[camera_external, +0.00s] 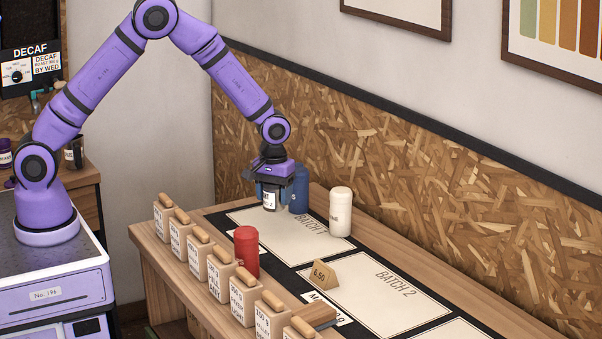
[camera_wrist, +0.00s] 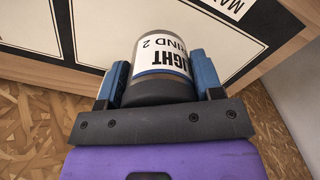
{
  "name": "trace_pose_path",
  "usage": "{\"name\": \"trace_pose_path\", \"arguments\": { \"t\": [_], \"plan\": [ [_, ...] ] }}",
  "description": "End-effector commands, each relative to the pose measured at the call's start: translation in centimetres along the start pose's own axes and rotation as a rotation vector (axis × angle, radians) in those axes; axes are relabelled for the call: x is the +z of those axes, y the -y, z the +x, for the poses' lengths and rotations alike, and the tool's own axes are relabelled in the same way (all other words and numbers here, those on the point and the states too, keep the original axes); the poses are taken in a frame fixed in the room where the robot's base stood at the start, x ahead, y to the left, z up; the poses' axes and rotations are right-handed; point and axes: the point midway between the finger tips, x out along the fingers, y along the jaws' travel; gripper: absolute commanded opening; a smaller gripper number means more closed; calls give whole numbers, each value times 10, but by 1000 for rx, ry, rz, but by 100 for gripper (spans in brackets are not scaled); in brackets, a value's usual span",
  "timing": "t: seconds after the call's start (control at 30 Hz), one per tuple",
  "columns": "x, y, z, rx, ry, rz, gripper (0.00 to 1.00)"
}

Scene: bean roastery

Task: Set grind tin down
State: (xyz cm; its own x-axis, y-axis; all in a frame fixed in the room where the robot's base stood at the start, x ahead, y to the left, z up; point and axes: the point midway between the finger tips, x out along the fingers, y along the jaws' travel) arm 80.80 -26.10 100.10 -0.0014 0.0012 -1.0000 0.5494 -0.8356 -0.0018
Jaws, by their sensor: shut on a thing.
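The grind tin (camera_external: 269,198) is dark with a white label and hangs upright under my gripper (camera_external: 270,185) at the back left of the table, by the upper left part of the BATCH 1 card (camera_external: 295,238). In the wrist view the tin (camera_wrist: 166,60) shows "LIGHT" and "GRIND 2" on its label. There it lies between the blue fingers of my gripper (camera_wrist: 162,84), which are shut on it. I cannot tell whether its base touches the surface.
A blue canister (camera_external: 300,188) stands close right of the tin. A white canister (camera_external: 341,212) stands at BATCH 1's right end, a red one (camera_external: 246,252) in front. Labelled boxes (camera_external: 218,272) line the front edge.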

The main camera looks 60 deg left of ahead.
Motion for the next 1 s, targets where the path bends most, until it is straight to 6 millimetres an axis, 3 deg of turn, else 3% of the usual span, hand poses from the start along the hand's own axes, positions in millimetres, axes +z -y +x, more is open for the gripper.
{"name": "trace_pose_path", "arguments": {
  "t": [0.2, 0.5, 1.0],
  "plan": [
    [14, -15, 10, -2, 1, -6, 35],
    [12, -14, 57, -1, 0, -10, 35],
    [13, -15, 100, 1, -1, -8, 35]
  ]
}}
